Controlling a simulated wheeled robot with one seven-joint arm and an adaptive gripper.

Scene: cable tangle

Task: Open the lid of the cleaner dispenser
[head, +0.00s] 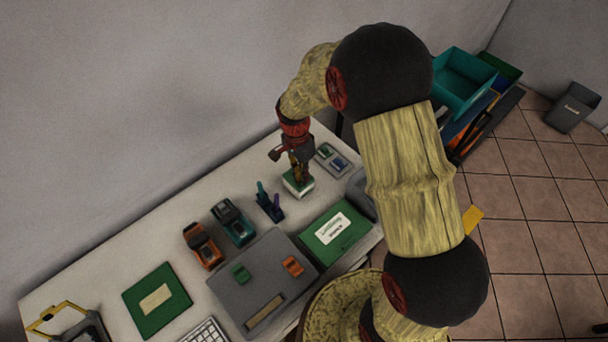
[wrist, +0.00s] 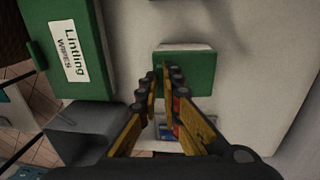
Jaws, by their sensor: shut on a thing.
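The cleaner dispenser appears to be the small green and white box (head: 297,190) on the table under my gripper. In the wrist view its green lid (wrist: 195,75) faces the camera, with a paler strip along the far edge. My gripper (head: 297,172) points down onto the top of this box. In the wrist view my gripper (wrist: 165,72) has its fingers close together at the left part of the lid, shut on it. The fingertips hide the exact point of contact, and I cannot tell whether the lid is raised.
A green box labelled as wipes (wrist: 70,45) lies beside a grey bin (wrist: 90,130). A small tray (head: 332,160) stands close behind the dispenser. A pen holder (head: 269,208), a teal device (head: 232,223) and an orange device (head: 202,246) stand left of it.

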